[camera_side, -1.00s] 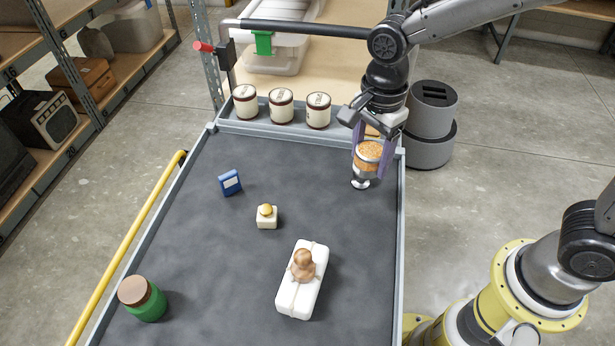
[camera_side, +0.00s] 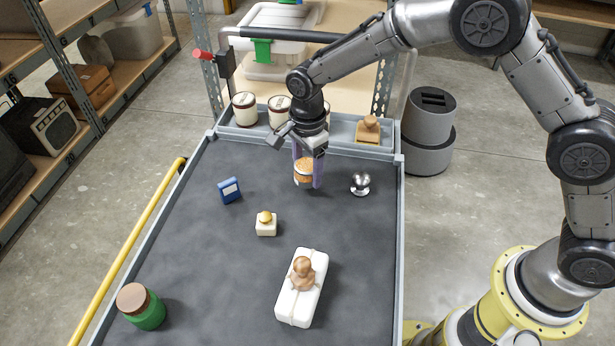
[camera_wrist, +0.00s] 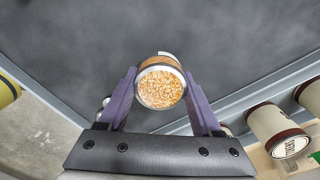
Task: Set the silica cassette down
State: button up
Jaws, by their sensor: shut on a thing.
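The silica cassette (camera_side: 304,171), a short cylinder with orange-amber beads in its face, is between the fingers of my gripper (camera_side: 306,172). My gripper is shut on it, over the middle-right back part of the dark cart top (camera_side: 200,270). In the wrist view the beaded face of the cassette (camera_wrist: 160,89) shows between the two purple fingers of my gripper (camera_wrist: 162,95). The cassette's underside is hidden, so I cannot tell whether it touches the cart top.
A small silver cup-shaped stand (camera_side: 360,184) is right of the cassette. A blue box (camera_side: 229,190), a cream block with a yellow knob (camera_side: 266,224), a white wrapped block with a figurine (camera_side: 301,290) and a green jar (camera_side: 142,307) stand around. Labelled canisters (camera_side: 245,109) and a wooden stamp (camera_side: 368,129) occupy the back tray.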

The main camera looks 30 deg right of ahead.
aim_at(308, 179)
jog(key=shift+f, duration=1.5)
jog(key=shift+f, duration=0.15)
jog(key=o, duration=1.4)
notch_tip(308, 179, up, 11)
jog(key=shift+f, duration=0.1)
jog(key=shift+r, duration=0.75)
